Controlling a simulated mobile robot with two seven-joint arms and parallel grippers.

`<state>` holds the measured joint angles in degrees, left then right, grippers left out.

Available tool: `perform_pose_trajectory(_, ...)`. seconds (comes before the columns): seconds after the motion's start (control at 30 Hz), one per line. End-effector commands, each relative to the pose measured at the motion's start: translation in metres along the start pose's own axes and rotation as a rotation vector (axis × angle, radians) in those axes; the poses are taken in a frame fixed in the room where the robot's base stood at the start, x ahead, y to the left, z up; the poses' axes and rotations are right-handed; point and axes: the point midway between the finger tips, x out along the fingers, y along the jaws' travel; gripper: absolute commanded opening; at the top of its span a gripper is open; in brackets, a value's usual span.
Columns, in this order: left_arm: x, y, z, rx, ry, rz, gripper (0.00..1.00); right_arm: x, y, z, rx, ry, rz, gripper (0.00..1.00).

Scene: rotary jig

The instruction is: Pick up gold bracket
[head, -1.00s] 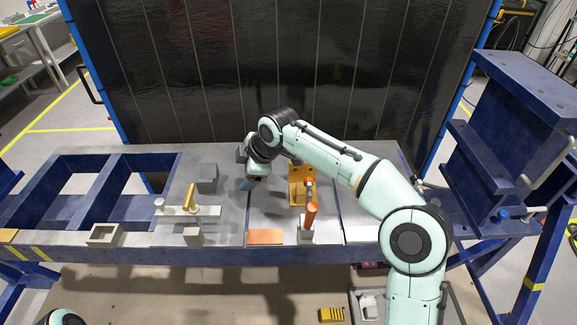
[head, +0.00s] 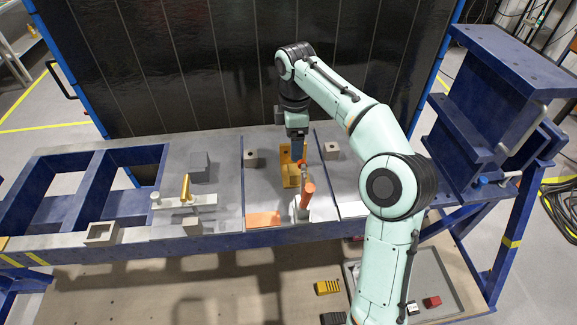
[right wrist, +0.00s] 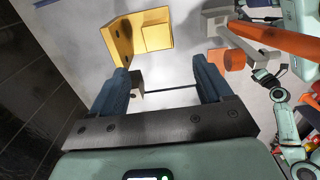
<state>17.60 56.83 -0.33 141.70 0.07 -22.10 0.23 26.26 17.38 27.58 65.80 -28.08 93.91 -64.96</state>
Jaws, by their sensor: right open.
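The gold bracket (head: 290,181) is an L-shaped piece standing on the grey plate of the bench, behind the orange-handled clamp (head: 307,194). It also shows in the right wrist view (right wrist: 152,36), ahead of the fingertips and a little to the left, with a wall and a base face visible. My right gripper (head: 298,160) points down right at the bracket and hides part of it in the head view. In the right wrist view its blue fingers (right wrist: 163,82) are wide apart with nothing between them. My left gripper is out of view.
The clamp's orange handle (right wrist: 285,42) lies close on the right in the right wrist view. Small drilled blocks (head: 251,158) (head: 332,151) stand on both sides of the bracket. A dark panel rises behind.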

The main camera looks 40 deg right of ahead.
Motion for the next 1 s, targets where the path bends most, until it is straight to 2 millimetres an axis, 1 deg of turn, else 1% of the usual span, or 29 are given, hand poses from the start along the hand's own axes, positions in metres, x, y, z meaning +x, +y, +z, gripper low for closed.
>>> perform_pose_trajectory(0.1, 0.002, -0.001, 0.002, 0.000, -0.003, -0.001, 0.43, 0.024, -0.002, 0.001, 0.000, -0.002, -0.006, 0.79)
perform_pose_trajectory(0.2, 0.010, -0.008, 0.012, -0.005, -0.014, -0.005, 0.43, 0.047, -0.002, 0.001, -0.001, -0.002, -0.007, 0.79)
perform_pose_trajectory(0.3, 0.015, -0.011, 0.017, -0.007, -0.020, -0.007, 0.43, 0.063, -0.002, 0.001, -0.001, -0.002, -0.006, 0.79)
perform_pose_trajectory(0.4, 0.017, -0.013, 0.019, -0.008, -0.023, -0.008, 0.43, 0.071, -0.001, 0.001, -0.001, -0.001, -0.004, 0.79)
perform_pose_trajectory(0.57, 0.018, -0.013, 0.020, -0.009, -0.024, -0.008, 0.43, 0.080, 0.000, 0.002, 0.000, 0.000, -0.003, 0.79)
perform_pose_trajectory(0.8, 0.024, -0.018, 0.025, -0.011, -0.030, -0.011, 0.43, 0.116, 0.002, 0.006, -0.001, -0.001, -0.005, 0.79)
perform_pose_trajectory(0.9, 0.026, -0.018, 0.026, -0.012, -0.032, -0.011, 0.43, 0.124, 0.003, 0.005, -0.001, 0.001, -0.002, 0.79)
perform_pose_trajectory(1.0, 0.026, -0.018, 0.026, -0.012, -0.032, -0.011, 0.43, 0.125, 0.003, 0.005, -0.001, 0.001, -0.001, 0.79)
